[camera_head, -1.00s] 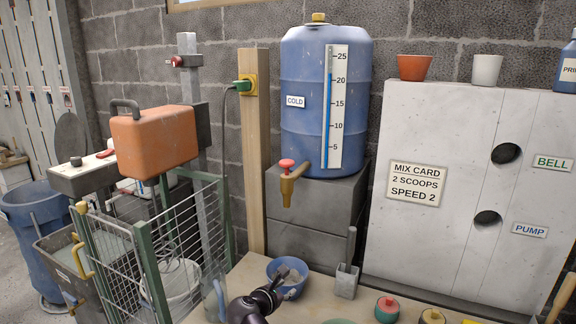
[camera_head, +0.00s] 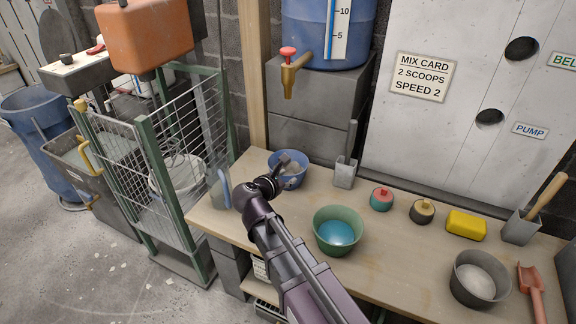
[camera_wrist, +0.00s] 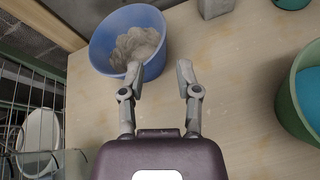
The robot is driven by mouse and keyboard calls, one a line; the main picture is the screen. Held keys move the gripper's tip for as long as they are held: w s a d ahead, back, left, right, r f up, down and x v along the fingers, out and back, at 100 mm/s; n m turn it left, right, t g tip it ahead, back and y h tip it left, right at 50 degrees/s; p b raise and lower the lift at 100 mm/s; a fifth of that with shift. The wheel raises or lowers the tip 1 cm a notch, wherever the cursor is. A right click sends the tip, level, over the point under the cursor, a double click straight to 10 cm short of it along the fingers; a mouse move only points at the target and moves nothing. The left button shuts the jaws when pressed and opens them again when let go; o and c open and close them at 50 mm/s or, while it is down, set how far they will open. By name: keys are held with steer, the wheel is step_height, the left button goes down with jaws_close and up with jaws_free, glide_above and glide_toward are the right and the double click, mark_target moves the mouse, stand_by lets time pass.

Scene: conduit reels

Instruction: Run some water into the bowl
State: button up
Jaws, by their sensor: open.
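The blue barrel (camera_head: 300,32) stands on grey blocks, with a brass tap (camera_head: 289,78) and red knob (camera_head: 288,52) at its lower front. No water stream shows at the spout. A blue bowl (camera_head: 293,183) sits on the bench below the tap. In the wrist view the blue bowl (camera_wrist: 101,48) holds a grey, crumpled lump. My gripper (camera_head: 282,162) is at the bowl's near side. In the wrist view my gripper (camera_wrist: 159,70) is open and empty, its left fingertip overlapping the bowl's rim; I cannot tell whether they touch.
A green bowl (camera_head: 320,240) with blue contents stands right of my arm. A grey scoop holder (camera_head: 345,175) is just right of the blue bowl. Further right are small lidded pots, a yellow sponge (camera_head: 466,225) and a grey bowl (camera_head: 462,290). A wire cage (camera_head: 190,130) stands left.

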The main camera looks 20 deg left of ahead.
jaws_close()
steer(key=w+d+r+m+g+y+p, duration=0.1)
steer(key=w+r+m+g+y+p, duration=0.3)
steer(key=r+p, duration=1.1)
steer(key=w+d+r+m+g+y+p, duration=0.1)
steer(key=w+r+m+g+y+p, duration=0.2)
steer(key=r+p, duration=1.2)
steer(key=w+d+r+m+g+y+p, duration=0.2)
steer(key=w+r+m+g+y+p, duration=0.2)
steer(key=r+p, duration=1.2)
steer(key=m+g+p, duration=0.1)
steer(key=m+p, duration=0.1)
steer(key=p, duration=0.4)
steer(key=shift+w+m+g+y, duration=0.3)
